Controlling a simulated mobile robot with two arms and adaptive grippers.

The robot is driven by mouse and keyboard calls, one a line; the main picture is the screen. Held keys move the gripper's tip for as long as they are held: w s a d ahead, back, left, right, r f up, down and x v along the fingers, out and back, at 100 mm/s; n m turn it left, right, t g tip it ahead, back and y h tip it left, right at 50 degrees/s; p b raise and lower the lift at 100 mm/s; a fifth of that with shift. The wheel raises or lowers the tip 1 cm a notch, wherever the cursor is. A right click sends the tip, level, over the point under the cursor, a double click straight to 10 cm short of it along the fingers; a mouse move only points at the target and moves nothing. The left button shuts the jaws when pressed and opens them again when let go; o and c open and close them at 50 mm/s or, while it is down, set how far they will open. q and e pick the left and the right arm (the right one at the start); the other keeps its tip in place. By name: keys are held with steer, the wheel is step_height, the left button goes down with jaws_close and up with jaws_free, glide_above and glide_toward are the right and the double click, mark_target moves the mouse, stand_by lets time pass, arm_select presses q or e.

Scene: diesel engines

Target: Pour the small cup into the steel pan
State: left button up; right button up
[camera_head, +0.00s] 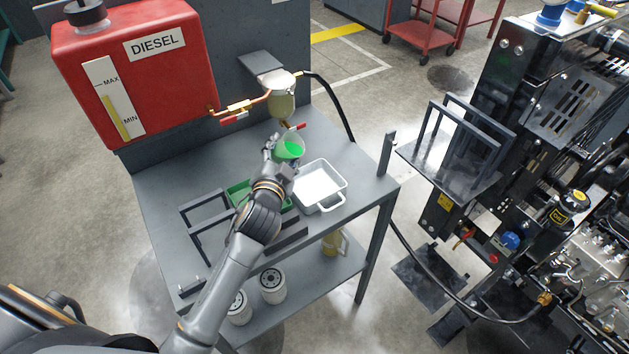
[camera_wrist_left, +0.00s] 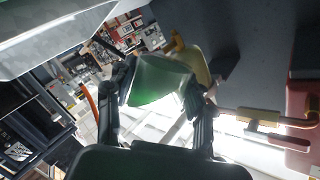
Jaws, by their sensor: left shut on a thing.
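The small cup (camera_head: 291,147) is clear and holds green liquid. My left gripper (camera_head: 278,147) is shut on it, holding it above the bench, just behind the pan. In the left wrist view the cup (camera_wrist_left: 158,82) sits between both fingers of the left gripper (camera_wrist_left: 160,98), and the green liquid lies slanted inside it. The steel pan (camera_head: 341,178) is a pale rectangular tray with handles on the right of the bench top; its inside looks plain and light. My right gripper is not in view.
A fuel filter bowl (camera_head: 281,103) with a red-handled valve hangs close behind the cup. The red diesel tank (camera_head: 140,70) stands at left. A green tray (camera_head: 240,193) and dark metal frame lie left of the pan. An engine (camera_head: 585,240) stands at right.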

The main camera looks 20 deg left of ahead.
arm_select(q)
steer(key=shift+s+d, duration=0.15)
steer(key=shift+f+b, duration=0.1)
steer(key=shift+b, duration=0.2)
steer(key=shift+m, duration=0.3)
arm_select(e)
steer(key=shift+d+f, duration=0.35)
arm_select(q)
steer(key=shift+r, duration=0.2)
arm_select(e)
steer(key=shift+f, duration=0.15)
arm_select(q)
steer(key=shift+w+m, duration=0.2)
steer(key=shift+m, duration=0.1)
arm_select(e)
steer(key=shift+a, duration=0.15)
arm_select(q)
steer(key=shift+s+r, duration=0.15)
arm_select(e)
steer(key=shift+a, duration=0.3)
arm_select(q)
steer(key=shift+m+y, duration=0.3)
